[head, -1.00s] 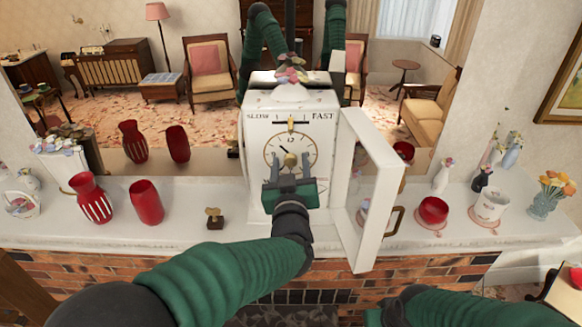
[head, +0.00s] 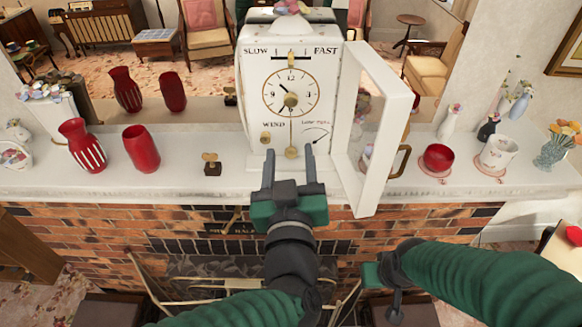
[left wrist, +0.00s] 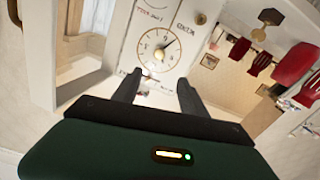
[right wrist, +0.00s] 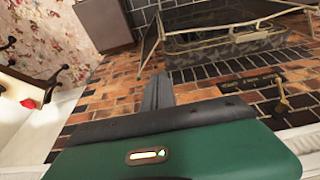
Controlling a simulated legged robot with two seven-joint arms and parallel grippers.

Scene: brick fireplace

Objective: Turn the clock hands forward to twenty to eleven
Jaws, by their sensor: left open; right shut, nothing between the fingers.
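The white clock (head: 246,100) stands on the mantel with its glass door (head: 385,125) swung open to the right. Its round dial (head: 302,107) is fully exposed in the head view. The dial also shows in the left wrist view (left wrist: 147,52), turned about upside down. My left gripper (head: 289,153) is open and empty, below the dial and in front of the clock's lower part. My right gripper (head: 369,273) is shut and empty, low in front of the brick; its fingers show in its wrist view (right wrist: 158,92).
Red vases (head: 141,150) and a small winding key (head: 211,164) stand left of the clock. The mantel (head: 225,187) front edge runs below. A fire screen stands before the brick fireplace.

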